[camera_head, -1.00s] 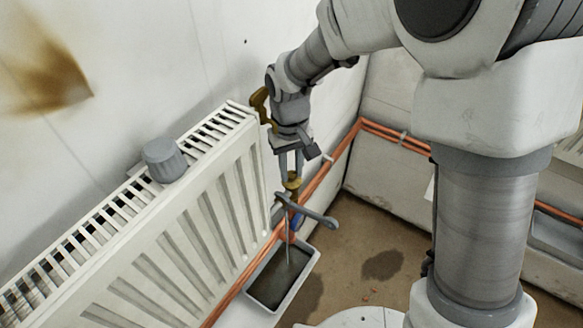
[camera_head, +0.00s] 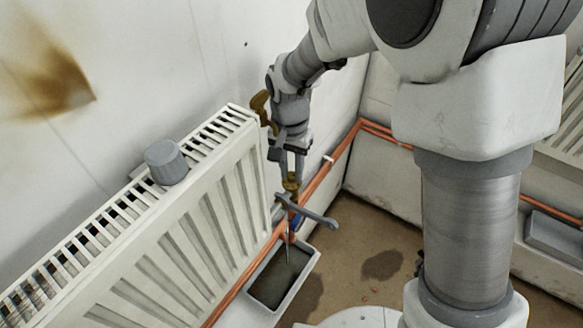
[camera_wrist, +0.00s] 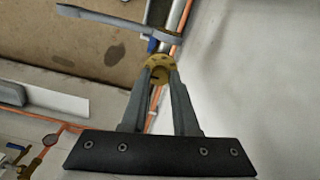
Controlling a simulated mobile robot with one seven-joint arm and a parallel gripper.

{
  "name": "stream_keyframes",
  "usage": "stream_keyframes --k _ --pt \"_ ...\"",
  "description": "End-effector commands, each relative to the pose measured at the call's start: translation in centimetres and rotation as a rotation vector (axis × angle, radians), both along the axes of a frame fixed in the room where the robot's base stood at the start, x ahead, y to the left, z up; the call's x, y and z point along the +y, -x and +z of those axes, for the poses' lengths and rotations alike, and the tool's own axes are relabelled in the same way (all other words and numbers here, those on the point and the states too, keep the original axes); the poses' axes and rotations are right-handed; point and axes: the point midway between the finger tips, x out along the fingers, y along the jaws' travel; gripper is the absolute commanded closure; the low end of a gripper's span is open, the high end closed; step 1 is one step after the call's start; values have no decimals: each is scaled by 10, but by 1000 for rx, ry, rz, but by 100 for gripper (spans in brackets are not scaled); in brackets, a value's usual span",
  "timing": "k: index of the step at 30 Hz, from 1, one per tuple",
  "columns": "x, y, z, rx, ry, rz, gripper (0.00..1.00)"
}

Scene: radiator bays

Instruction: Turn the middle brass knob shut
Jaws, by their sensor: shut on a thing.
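The brass knob (camera_head: 291,183) sits on the valve at the near right end of the white radiator (camera_head: 195,225). It also shows in the wrist view as a round brass disc (camera_wrist: 158,66). My gripper (camera_head: 291,172) points down from above and is shut on the brass knob, with one finger on each side of it. In the wrist view the two fingertips (camera_wrist: 159,70) meet the knob's sides. A grey lever (camera_head: 308,210) sticks out just below the knob. The valve body beneath is partly hidden.
A tray of dark water (camera_head: 310,272) stands on the floor below the valve, with a thin stream above it. Copper pipes (camera_head: 343,152) run along the wall. A grey cap (camera_head: 166,161) sits on the radiator. Wet patches mark the brown floor (camera_head: 385,240).

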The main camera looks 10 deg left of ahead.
Motion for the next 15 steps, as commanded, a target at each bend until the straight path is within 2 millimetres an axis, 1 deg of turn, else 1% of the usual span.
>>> stream_keyframes --k 6,15 --pt "0 0 1 -1 0 -42 100" --pt "0 0 1 -1 -1 -50 100"
